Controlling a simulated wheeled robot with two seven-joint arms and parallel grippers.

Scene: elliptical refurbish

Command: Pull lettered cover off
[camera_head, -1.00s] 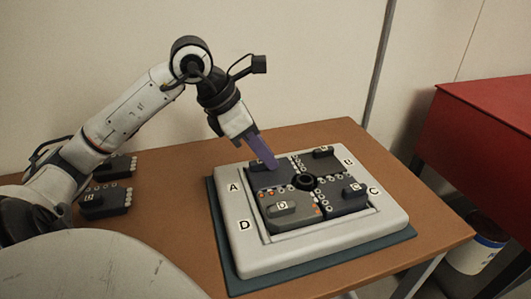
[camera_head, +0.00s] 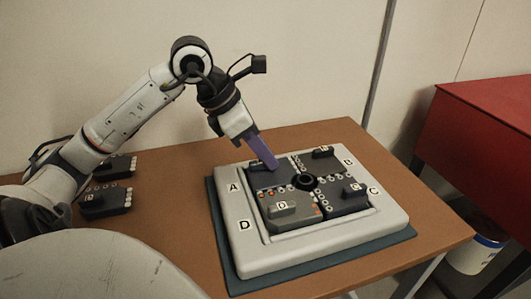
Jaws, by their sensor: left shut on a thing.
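A pale grey frame (camera_head: 245,258) lettered A, B, C and D lies on the table. Inside it sit dark lettered covers around a black round hub (camera_head: 305,181). My left gripper (camera_head: 268,162) comes down from the upper left, its purple fingers shut on the handle of the cover beside the letter A (camera_head: 268,180). The fingers hide part of that handle. The cover marked D (camera_head: 294,216) is at the front, the cover by C (camera_head: 345,202) at the right, and the cover by B (camera_head: 325,160) at the back. My right gripper is out of view.
The frame rests on a dark teal mat (camera_head: 232,284) on a brown table (camera_head: 170,240). Two loose dark covers lie at the left, one farther back (camera_head: 121,166) and one nearer (camera_head: 112,204). A red cabinet (camera_head: 485,115) stands at the right. The table's front left is clear.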

